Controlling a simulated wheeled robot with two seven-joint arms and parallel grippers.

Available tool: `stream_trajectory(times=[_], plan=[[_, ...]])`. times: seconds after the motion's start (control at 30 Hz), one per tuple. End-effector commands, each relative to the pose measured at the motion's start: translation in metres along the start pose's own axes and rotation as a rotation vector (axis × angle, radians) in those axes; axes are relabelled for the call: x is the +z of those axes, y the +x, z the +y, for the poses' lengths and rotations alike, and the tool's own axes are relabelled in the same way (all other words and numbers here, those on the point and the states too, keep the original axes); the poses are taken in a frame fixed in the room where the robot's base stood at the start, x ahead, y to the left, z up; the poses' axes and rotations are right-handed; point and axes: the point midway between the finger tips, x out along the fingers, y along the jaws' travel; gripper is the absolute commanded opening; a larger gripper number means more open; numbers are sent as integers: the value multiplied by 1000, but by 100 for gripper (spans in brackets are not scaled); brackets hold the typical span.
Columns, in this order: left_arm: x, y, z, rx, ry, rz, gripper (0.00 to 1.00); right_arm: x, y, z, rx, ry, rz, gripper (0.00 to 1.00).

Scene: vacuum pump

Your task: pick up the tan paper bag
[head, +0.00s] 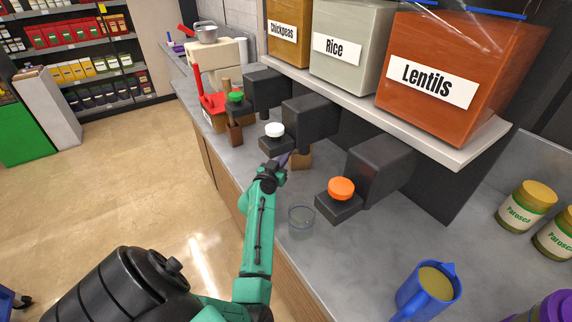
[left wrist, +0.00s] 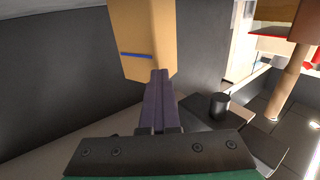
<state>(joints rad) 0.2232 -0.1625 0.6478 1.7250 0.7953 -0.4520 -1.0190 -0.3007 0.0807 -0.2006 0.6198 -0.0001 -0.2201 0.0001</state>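The tan paper bag (head: 302,158) is small in the head view, among the black dispensers and partly hidden by my left gripper. In the left wrist view the bag (left wrist: 140,30) is upside down, with a blue line across its face. My left gripper (head: 284,159) comes from the teal arm. Its purple fingers (left wrist: 160,82) are close together and overlap the bag's edge at one corner. They look shut on the bag, though the contact is partly hidden. Whether the bag still rests on the grey counter is unclear. My right gripper is not in view.
Black dispensers with a white knob (head: 274,130) and an orange knob (head: 341,189) crowd the bag. Above them is a shelf (head: 400,130) with labelled bins. A clear glass (head: 301,217) and a blue jug (head: 427,288) stand on the counter (head: 350,250).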

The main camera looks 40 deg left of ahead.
Motion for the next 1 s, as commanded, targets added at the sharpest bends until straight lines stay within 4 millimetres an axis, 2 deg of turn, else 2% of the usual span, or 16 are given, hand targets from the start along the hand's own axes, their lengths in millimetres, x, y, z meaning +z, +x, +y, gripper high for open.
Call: stream_trajectory(times=[0.23, 0.37, 0.4, 0.5, 0.8, 0.87, 1.0], plan=[[0, 0, 0, 0, 0, 0, 1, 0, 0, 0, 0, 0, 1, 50], [0, 0, 0, 0, 0, 0, 51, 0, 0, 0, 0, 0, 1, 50], [0, 0, 0, 0, 0, 0, 66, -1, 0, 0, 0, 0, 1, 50], [0, 0, 0, 0, 0, 0, 100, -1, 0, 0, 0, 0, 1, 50], [1, -4, 0, 0, 1, -2, 100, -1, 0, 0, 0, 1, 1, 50], [1, -11, 0, 0, 2, -2, 100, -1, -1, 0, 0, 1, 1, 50], [3, -40, -1, 1, 5, -3, 100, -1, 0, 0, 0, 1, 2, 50]])
